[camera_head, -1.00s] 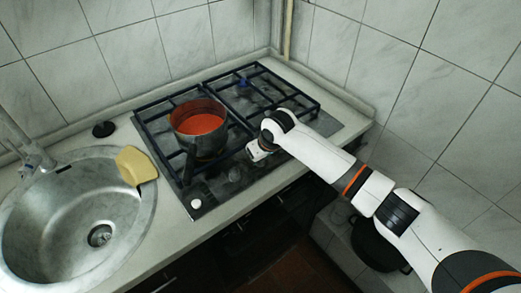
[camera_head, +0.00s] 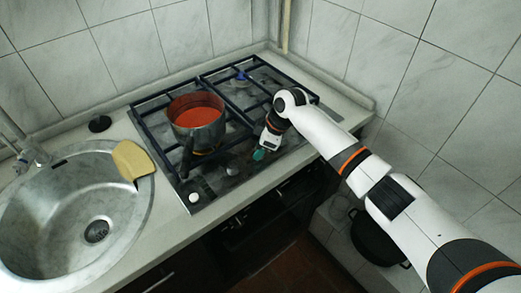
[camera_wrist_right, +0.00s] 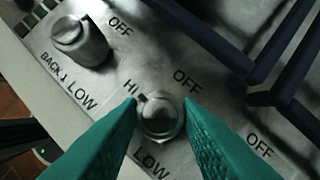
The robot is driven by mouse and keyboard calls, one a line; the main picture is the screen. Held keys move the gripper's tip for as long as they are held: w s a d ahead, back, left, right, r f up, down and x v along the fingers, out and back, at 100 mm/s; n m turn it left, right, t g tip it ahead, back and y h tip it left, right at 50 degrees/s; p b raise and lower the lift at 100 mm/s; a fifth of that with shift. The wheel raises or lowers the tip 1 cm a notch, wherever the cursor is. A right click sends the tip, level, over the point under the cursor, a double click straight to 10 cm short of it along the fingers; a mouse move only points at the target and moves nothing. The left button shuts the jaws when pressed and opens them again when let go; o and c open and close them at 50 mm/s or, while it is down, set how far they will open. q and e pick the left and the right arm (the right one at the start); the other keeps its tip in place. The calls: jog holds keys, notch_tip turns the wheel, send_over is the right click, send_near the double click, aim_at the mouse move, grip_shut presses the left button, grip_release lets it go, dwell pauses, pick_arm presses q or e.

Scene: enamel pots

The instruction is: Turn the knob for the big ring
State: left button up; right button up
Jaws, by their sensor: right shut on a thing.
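My right gripper (camera_head: 259,155) is over the front edge of the hob, right of the pot. In the right wrist view its green fingers (camera_wrist_right: 163,112) are closed on either side of a round metal knob (camera_wrist_right: 160,118), with HI, OFF and LOW printed around it. Which ring it serves is not legible. Another metal knob (camera_wrist_right: 80,42), with BACK, OFF and LOW printed near it, stands free to the upper left. In the head view a pale knob (camera_head: 194,197) sits at the hob's front left corner. My left gripper is not in view.
A pot (camera_head: 197,122) of red contents stands on the hob's left grate, close to my right gripper. Black grate bars (camera_wrist_right: 285,75) rise beside the knobs. A steel sink (camera_head: 60,215) with a yellow cloth (camera_head: 132,160) is at left. A tiled wall is at right.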

jog(key=shift+n, duration=0.3)
dwell(0.4)
jog(key=o, duration=1)
jog(key=b+v, duration=0.1)
jog(key=v, duration=1.1)
jog(key=shift+w+a+r, duration=0.1)
jog(key=shift+w, duration=0.05)
